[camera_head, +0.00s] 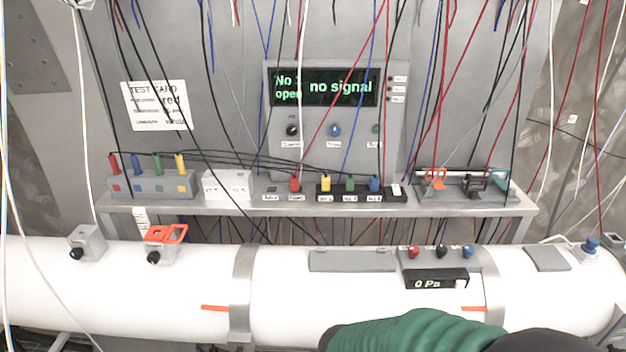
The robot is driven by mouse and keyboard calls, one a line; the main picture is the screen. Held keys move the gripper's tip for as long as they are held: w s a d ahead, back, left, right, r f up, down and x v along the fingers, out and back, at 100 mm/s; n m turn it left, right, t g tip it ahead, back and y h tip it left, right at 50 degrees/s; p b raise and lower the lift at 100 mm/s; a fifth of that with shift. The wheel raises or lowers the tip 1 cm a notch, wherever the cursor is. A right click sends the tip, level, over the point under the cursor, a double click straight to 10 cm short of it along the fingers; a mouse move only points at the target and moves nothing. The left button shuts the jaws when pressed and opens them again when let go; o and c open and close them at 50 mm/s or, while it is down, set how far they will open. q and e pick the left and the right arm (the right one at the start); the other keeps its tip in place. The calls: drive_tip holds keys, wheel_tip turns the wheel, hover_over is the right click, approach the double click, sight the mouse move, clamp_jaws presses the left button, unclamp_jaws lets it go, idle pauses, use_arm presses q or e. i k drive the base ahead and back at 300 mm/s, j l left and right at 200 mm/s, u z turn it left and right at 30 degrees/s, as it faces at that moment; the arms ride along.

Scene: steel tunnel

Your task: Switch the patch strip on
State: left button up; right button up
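The patch strip (335,197) is a long black strip on the grey shelf in the middle. Red, yellow, green and blue plugs stand in it or at its left end, with small labels in front. A small white piece (396,190), perhaps its switch, sits at its right end; I cannot tell its position. The display panel (325,88) above reads "no signal", with partly hidden text at its left. Neither gripper shows.
A grey plug box (150,187) and white box (228,186) stand left on the shelf (455,209); a clamp-like device (465,184) stands right. A white pipe (120,295) crosses in front, its gauge (437,279) reading 0 Pa. A green ribbed sleeve (420,333) covers the bottom. Cables hang throughout.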

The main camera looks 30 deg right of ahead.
sight(396, 190)
drive_tip(key=z, duration=1.25)
